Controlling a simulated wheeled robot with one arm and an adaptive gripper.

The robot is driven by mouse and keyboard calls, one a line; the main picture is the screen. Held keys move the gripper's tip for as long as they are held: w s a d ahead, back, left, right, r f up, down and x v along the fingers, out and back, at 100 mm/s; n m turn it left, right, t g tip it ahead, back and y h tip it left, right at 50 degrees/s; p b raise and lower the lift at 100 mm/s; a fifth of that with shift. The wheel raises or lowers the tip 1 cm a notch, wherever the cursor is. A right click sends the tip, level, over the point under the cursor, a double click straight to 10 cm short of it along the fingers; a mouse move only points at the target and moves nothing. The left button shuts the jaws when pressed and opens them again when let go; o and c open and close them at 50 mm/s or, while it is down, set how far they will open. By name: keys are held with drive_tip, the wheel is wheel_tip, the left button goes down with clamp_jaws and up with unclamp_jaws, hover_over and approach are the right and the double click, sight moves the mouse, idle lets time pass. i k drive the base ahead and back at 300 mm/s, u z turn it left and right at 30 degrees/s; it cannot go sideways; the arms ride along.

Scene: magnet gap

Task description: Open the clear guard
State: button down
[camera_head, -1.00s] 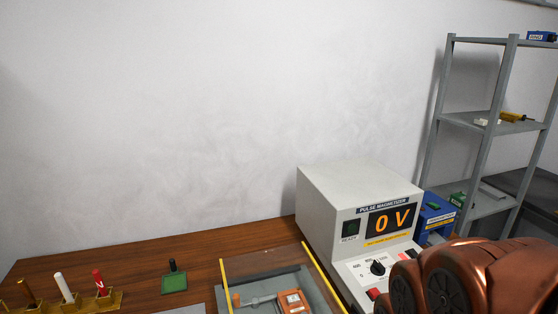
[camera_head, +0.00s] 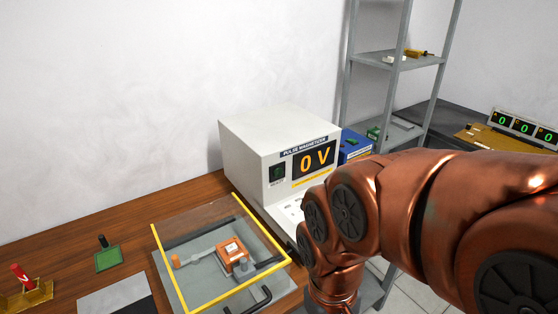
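The clear guard (camera_head: 211,213) is a transparent cover with yellow edges, and it lies over a grey fixture (camera_head: 168,284) on the wooden bench. An orange block (camera_head: 231,250) shows through it. A black handle (camera_head: 254,301) shows at the front of the fixture. My copper arm reaches in from the right and bends down at the right of the fixture. My gripper is not visible in this view; it is below the frame or hidden by the arm.
The pulse magnetizer (camera_head: 250,137) reading 0 V stands behind and right of the guard, its front panel partly hidden by my arm. A green pad with a black post (camera_head: 107,257) and a holder with a red tool (camera_head: 27,292) stand left. Shelves (camera_head: 400,62) stand at the back right.

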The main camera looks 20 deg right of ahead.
sight(236, 291)
drive_tip(key=z, duration=0.9)
drive_tip(key=k, duration=1)
drive_tip(key=u, duration=1.5)
